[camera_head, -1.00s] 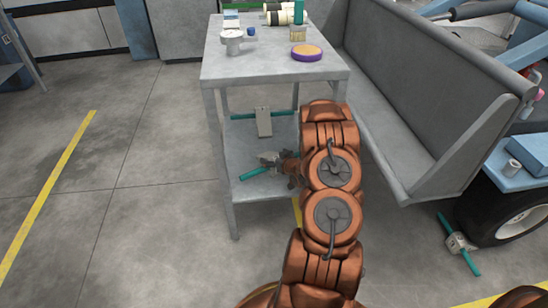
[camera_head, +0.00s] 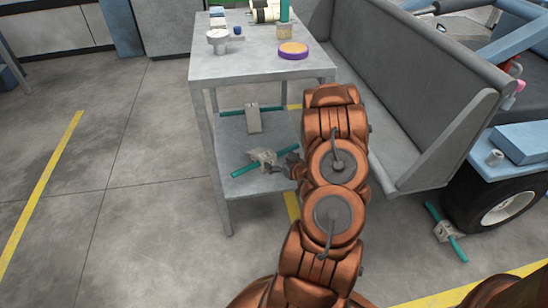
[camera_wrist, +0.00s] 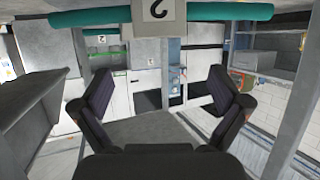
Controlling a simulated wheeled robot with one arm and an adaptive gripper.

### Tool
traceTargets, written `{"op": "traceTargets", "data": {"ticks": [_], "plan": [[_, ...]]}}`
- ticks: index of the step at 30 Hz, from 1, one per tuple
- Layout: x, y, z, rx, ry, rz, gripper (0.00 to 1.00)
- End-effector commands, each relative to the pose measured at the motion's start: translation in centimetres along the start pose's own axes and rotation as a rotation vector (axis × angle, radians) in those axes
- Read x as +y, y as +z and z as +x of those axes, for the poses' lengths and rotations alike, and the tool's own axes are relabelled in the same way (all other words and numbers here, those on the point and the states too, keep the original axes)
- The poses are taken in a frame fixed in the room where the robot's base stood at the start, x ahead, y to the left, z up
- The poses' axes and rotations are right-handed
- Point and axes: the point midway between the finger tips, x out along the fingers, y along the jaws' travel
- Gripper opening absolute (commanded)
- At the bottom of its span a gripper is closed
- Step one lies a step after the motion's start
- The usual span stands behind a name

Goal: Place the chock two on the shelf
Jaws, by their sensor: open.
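Chock two, a grey block on a teal rod, is on the lower tier of the metal shelf (camera_head: 232,186), near its front edge (camera_head: 264,156). In the wrist view the chock (camera_wrist: 158,10), with a flipped "2" on it, lies at the top edge, partly cut off. My gripper (camera_head: 290,163) is just to the right of this chock. In the wrist view my gripper (camera_wrist: 165,95) is open, with nothing between its fingers.
Another chock (camera_head: 254,119) lies farther back on the same tier. A third chock (camera_head: 446,232) is on the floor by the wheel (camera_head: 495,205). A purple-rimmed tin (camera_head: 293,52) and a white cup-like item (camera_head: 218,40) stand on the top tier. A grey bench (camera_head: 400,90) adjoins on the right.

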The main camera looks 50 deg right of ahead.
Motion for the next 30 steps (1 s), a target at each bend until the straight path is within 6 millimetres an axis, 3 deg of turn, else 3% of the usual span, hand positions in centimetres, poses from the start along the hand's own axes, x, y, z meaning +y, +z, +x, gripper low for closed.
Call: {"op": "traceTargets", "data": {"ticks": [8,16,23,30], "plan": [[-0.4,-0.8,-0.1,-0.104,0.019,-0.062,0.99],[-1.9,-3.9,-1.1,-0.366,0.099,-0.186,0.99],[-5.0,-6.8,-4.2,-0.566,0.166,-0.233,0.99],[-10.2,-9.1,-9.7,-0.760,0.201,-0.230,0.99]]}}
